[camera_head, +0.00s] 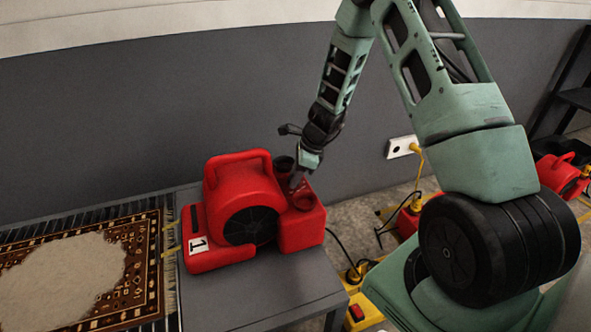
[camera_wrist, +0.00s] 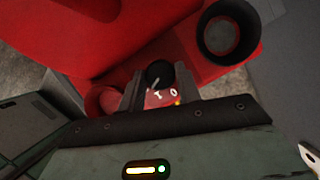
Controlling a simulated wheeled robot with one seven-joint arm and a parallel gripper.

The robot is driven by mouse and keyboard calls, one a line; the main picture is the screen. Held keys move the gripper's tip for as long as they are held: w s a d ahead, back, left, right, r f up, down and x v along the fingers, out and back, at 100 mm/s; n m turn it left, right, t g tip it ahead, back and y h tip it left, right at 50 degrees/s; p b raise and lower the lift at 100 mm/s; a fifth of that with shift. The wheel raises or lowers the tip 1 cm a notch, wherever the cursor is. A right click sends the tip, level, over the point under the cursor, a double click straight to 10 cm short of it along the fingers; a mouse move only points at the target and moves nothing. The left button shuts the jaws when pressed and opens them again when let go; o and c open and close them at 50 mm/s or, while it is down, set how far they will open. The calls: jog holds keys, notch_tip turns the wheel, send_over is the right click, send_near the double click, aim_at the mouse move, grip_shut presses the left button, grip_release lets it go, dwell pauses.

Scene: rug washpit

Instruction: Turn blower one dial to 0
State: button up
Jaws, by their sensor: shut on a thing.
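Blower one (camera_head: 238,205) is a red blower with a white "1" label, standing on a grey table. My gripper (camera_head: 296,184) reaches down from above onto the right part of its housing. In the wrist view, my gripper (camera_wrist: 159,88) has its two fingers closed on either side of a small black dial (camera_wrist: 160,72). A pale pointer line on the dial slants toward the lower left. Pale marks, one like "1" and one like "0", show just below the dial, the "0" to the right. The dial is hidden in the head view.
A black-rimmed round opening (camera_wrist: 229,33) and a red cup-like part (camera_wrist: 103,100) flank the dial on the housing. A patterned rug (camera_head: 70,270) lies at left. A wall outlet (camera_head: 401,147), cords and another red blower (camera_head: 560,176) are at right.

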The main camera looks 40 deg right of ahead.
jog(key=n+p, duration=0.1)
jog(key=n+g+p, duration=0.1)
jog(key=shift+r+n+p, duration=0.25)
jog(key=shift+n+p, duration=0.05)
jog(key=shift+n, duration=0.1)
jog(key=n+p, duration=0.1)
jog(key=n+g+p, duration=0.1)
jog(key=n, duration=0.1)
jog(key=shift+w+f+n+y, duration=0.1)
jog(key=shift+w+n+y, duration=0.05)
jog(key=shift+n+y, duration=0.2)
jog(key=n+g+p, duration=0.1)
jog(key=n, duration=0.2)
jog(key=shift+w+f+g+p, duration=0.1)
jog(key=shift+g+p, duration=0.25)
jog(key=shift+g, duration=0.05)
jog(key=shift+n+g+p, duration=0.3)
jog(key=shift+n+g, duration=0.3)
jog(key=shift+n, duration=1.05)
jog(key=shift+w, duration=0.1)
jog(key=o, duration=1)
jog(key=shift+c, duration=0.2)
